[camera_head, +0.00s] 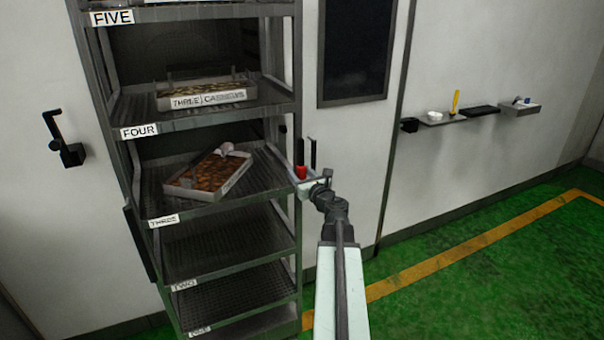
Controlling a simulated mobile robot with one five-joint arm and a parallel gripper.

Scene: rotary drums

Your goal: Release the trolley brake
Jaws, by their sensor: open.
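The trolley (292,60) is a tall grey metal rack with labelled shelves, standing left of centre. My arm reaches up from the bottom, and my gripper (306,155) is at the trolley's right front upright, near shelf THREE's height. Its dark fingers are open and point upward in the picture. A small red part (301,172) shows at the gripper beside the upright. I cannot tell whether it belongs to the trolley or to my gripper, or whether anything touches. I cannot make out a brake for certain; the trolley's foot is cut off by the bottom edge.
Shelf THREE holds a tilted tray (208,175) of brown pieces with a pale object on its rim. Shelf FOUR holds a tray (205,96) labelled THREE CASHEWS. A black handle (64,140) is on the left wall. A wall shelf (455,118) holds small items. Green floor (450,280) at right is clear.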

